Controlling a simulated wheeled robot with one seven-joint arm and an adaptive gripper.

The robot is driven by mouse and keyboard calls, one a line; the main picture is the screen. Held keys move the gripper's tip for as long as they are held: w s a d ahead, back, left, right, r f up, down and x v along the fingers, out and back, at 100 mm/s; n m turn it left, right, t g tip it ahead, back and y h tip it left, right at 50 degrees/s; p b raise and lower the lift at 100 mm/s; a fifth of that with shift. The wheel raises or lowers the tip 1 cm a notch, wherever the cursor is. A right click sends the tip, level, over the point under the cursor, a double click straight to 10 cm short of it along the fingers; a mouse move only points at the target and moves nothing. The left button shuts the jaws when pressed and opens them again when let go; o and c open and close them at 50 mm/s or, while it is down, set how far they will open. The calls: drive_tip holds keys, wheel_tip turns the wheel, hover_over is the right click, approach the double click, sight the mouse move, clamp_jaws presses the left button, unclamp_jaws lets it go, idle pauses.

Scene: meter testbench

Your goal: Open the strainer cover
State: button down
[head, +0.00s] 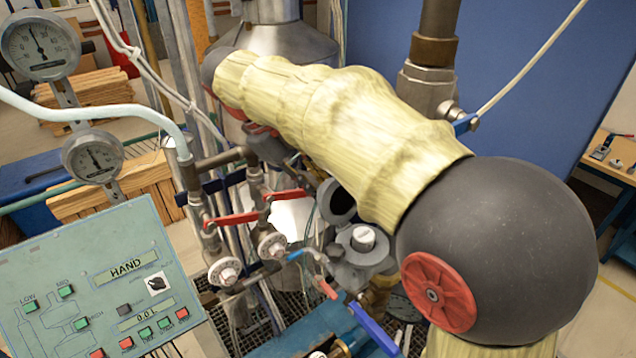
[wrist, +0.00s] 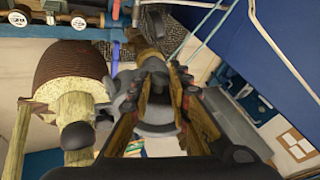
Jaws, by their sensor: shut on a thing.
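In the wrist view my gripper (wrist: 164,68) has its two fingers closing from both sides on a grey metal part (wrist: 156,88). This looks like the strainer cover, though the fingers hide much of it. A larger grey body (wrist: 222,112) lies behind and to the right of the fingers. A brownish pipe fitting (wrist: 150,52) shows just beyond the fingertips. In the head view my arm hides the gripper and the part it holds.
A grey meter with a white dial (head: 363,239) and a raised round lid (head: 338,200) is beside my arm. Red valve levers (head: 235,219) and a blue lever (head: 372,328) stick out nearby. A control panel (head: 95,285) is at left; a blue wall (head: 520,90) is behind.

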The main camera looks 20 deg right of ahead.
idle(0.4)
drive_tip(key=b, duration=0.2)
drive_tip(key=t+b, duration=0.1)
drive_tip(key=shift+s+d+r+b, duration=0.1)
drive_tip(key=shift+s+r+b, duration=0.05)
drive_tip(key=shift+s+b, duration=0.2)
drive_tip(key=shift+s+d+r+t+y+b, duration=0.1)
drive_tip(key=shift+s+r+t+y+b, duration=0.15)
drive_tip(key=shift+b, duration=0.7)
drive_tip(key=shift+s+r+m+t+y+b, duration=0.1)
drive_tip(key=shift+r+m+t+y+b, duration=0.2)
drive_tip(key=shift+t+b, duration=0.1)
drive_tip(key=c, duration=1.7)
unclamp_jaws()
drive_tip(key=shift+o, duration=0.2)
